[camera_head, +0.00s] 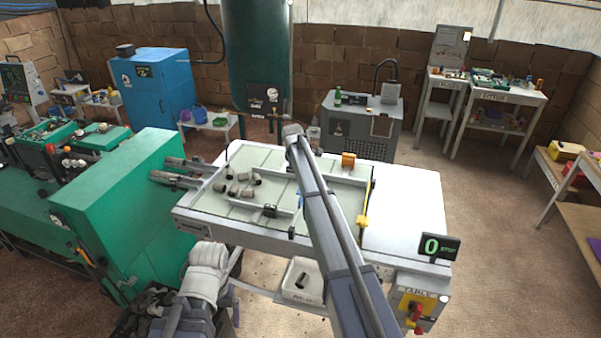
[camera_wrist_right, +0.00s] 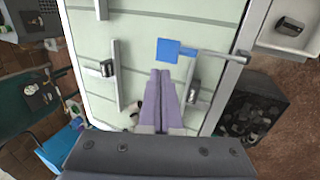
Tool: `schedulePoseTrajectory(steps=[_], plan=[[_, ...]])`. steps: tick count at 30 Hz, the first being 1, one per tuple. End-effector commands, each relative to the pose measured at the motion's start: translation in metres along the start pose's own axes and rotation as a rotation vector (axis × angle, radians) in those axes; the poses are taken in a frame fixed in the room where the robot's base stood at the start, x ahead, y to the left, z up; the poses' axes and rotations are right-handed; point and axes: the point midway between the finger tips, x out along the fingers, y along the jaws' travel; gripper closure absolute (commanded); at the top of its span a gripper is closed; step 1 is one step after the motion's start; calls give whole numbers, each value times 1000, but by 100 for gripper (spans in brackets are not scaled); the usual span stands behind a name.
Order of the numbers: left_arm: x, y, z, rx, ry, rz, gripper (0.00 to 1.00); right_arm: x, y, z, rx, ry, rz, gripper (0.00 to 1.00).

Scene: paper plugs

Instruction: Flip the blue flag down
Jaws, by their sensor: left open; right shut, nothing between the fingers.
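Several grey plugs (camera_head: 240,186) lie on the table's left half. A yellow flag (camera_head: 361,222) stands at its right. A display (camera_head: 441,247) reads 0. A green machine (camera_head: 125,205) borders the left side.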

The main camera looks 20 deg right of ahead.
Motion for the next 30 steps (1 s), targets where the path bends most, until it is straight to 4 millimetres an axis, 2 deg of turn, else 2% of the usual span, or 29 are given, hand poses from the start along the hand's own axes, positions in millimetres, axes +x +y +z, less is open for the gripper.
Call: schedulePoseTrajectory(steps=[1, 6, 23, 26, 29, 30], plan=[[-16, -2, 1, 1, -1, 0, 3, -15, 6, 0, 0, 0, 0, 100], [-33, -3, 2, -2, -1, 0, 3, -30, 13, 0, 0, 0, 0, 100], [-34, -3, 2, -4, -1, 1, 3, -32, 12, 0, 1, 0, 0, 100], [-27, -2, 2, -3, -1, 1, 3, -31, -6, -2, 13, 2, -8, 100], [-9, -1, 1, -2, -1, 0, 3, -29, -56, -9, 53, 3, -34, 100], [0, 0, 0, -2, -1, 0, 3, -28, -83, -11, 78, 3, -48, 100]])
